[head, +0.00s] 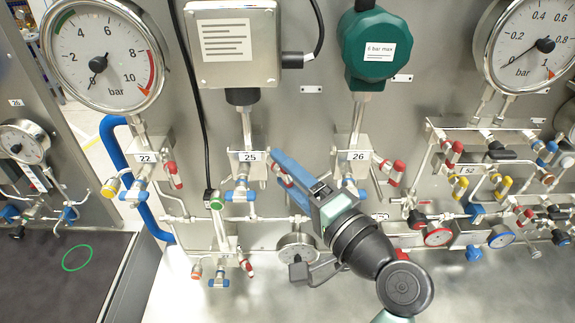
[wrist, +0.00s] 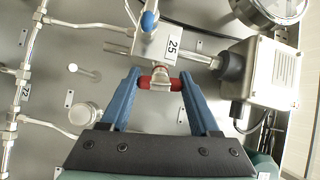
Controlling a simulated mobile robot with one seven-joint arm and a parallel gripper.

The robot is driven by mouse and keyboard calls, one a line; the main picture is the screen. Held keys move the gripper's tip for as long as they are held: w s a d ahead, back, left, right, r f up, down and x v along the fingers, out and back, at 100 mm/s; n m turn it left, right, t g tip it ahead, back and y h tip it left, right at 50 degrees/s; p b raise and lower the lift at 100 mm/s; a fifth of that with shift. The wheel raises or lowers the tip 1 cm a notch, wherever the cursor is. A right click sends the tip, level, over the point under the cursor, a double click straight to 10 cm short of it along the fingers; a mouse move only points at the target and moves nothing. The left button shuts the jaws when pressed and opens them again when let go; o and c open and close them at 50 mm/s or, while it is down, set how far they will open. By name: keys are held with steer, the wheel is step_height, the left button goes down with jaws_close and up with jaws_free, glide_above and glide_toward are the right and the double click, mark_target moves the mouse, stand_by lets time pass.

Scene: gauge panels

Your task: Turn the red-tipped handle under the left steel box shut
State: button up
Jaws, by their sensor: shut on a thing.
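The steel box (head: 233,45) with a white label plate hangs at the upper left in the head view. It shows at the right in the wrist view (wrist: 268,85). Below it is the valve block labelled 25 (head: 248,157), also seen in the wrist view (wrist: 171,45). The red-tipped handle (wrist: 177,84) sticks out from this block. My gripper (head: 277,160) has its blue fingers on either side of the handle, shut on its red tip, in the wrist view (wrist: 160,80). The fingers partly hide the handle in the head view.
Valve block 22 (head: 147,157) with a large gauge (head: 103,55) stands to the left. Valve block 26 (head: 358,155) under a green housing (head: 378,48) is close to the right of my gripper. A small gauge (head: 298,248) and pipes lie below.

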steer(key=shift+r+m+p, duration=0.1)
steer(key=shift+m+p, duration=0.35)
steer(key=shift+m, duration=0.45)
steer(key=o, duration=1.4)
steer(key=shift+c, duration=0.2)
steer(key=shift+s, duration=0.1)
